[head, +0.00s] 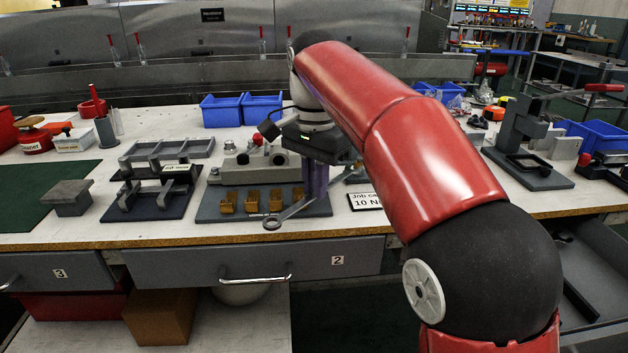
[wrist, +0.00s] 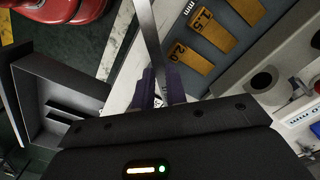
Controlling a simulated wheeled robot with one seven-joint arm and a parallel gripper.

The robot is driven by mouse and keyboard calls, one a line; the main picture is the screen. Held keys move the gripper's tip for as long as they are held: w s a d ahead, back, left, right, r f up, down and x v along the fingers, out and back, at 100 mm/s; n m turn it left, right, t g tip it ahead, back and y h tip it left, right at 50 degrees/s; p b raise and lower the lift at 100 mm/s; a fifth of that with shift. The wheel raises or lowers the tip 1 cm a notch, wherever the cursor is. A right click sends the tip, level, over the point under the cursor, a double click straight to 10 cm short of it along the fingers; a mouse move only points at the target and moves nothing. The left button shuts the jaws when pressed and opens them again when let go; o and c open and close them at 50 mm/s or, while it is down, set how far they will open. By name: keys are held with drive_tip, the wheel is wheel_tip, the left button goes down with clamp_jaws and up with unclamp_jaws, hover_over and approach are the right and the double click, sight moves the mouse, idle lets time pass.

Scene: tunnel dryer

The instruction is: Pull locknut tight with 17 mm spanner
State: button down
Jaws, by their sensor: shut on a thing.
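My gripper (head: 316,188) is above the right end of a dark board at the front of the bench, with its purple fingers pointing down. It is shut on a metal spanner (head: 290,211), whose ring end lies to the left and towards the bench's front edge. In the wrist view the spanner (wrist: 151,38) runs from between the purple fingers (wrist: 160,92) up out of the picture. A grey block fixture (head: 262,162) stands on the board behind the spanner. I cannot make out the locknut, or whether the spanner touches anything.
Brass-coloured marked pieces (head: 252,201) lie on the dark board (head: 225,216). A job card (head: 365,201) lies to its right. Grey fixtures (head: 160,190) stand to the left, blue bins (head: 240,108) behind. In the wrist view an open drawer (wrist: 60,85) is at left.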

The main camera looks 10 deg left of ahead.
drive_tip(key=shift+w+f, duration=0.1)
drive_tip(key=shift+f, duration=0.35)
drive_tip(key=shift+w+r+p, duration=0.25)
drive_tip(key=shift+r+p, duration=0.05)
drive_tip(key=shift+p, duration=0.1)
drive_tip(key=shift+w+d+f+p, duration=0.1)
drive_tip(key=shift+w+d+p, duration=0.1)
drive_tip(key=shift+w+p, duration=0.45)
drive_tip(key=shift+w+d+p, duration=0.2)
drive_tip(key=shift+w+p, duration=0.35)
drive_tip(key=shift+w, duration=0.1)
drive_tip(key=shift+w+a, duration=0.1)
drive_tip(key=shift+w, duration=0.05)
drive_tip(key=shift+w+a+m, duration=0.25)
drive_tip(key=shift+a+m, duration=0.25)
drive_tip(key=shift+m, duration=0.1)
drive_tip(key=shift+w+a, duration=0.1)
drive_tip(key=shift+a, duration=0.05)
drive_tip(key=shift+w+a+m, duration=0.35)
drive_tip(key=shift+a+m, duration=0.1)
drive_tip(key=shift+m, duration=0.15)
